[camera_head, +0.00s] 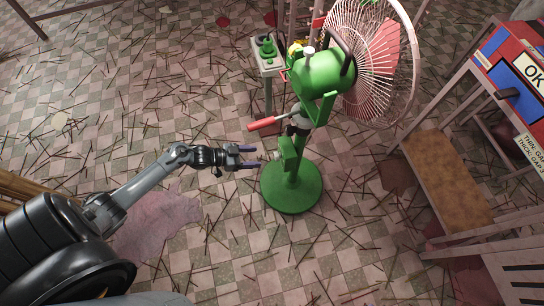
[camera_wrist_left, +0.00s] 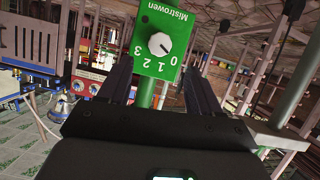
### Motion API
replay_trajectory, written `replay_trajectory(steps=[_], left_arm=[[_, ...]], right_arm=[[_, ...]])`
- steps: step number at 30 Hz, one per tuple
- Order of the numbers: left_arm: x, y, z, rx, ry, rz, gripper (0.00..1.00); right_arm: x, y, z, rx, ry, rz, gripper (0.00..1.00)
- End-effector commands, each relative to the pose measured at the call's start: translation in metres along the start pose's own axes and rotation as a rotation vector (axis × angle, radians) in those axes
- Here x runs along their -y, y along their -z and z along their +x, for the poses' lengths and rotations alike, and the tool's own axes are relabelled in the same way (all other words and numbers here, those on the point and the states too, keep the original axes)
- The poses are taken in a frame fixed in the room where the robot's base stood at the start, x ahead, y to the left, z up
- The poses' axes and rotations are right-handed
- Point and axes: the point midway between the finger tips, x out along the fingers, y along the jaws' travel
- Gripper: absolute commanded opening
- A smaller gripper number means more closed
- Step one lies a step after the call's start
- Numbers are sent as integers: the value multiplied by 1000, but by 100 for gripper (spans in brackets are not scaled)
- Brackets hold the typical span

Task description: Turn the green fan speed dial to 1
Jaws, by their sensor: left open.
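The green fan (camera_head: 327,70) stands on a round green base (camera_head: 291,187). Its green control box (camera_head: 287,153) is on the post. In the left wrist view the box's green panel (camera_wrist_left: 175,20) shows a round white dial (camera_wrist_left: 160,44) with the numbers 0 to 3 around it. The dial's dark pointer mark seems to face the 0. My left gripper (camera_head: 256,157) is open and empty, just left of the box. Its fingers show on either side of the panel in the wrist view, with the dial between them, apart from it. My right gripper is not in view.
A red-handled lever (camera_head: 264,123) sticks out from the post above my left gripper. A pedestal with a green control (camera_head: 267,47) stands behind. A red and blue machine (camera_head: 512,80) and a brown-topped bench (camera_head: 437,181) are at the right. Thin sticks litter the checkered floor.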

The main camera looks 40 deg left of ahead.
Motion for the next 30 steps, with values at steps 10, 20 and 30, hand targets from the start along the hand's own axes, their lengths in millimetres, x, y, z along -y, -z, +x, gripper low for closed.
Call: replay_trajectory(steps=[10, 20, 30], left_arm=[[0, -3, 58, -3, 0, 0, 64], [0, -1, 80, 0, 1, 0, 64], [0, 0, 81, 0, 0, 0, 56]], right_arm=[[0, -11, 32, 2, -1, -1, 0], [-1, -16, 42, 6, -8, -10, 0], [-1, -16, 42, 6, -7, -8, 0]])
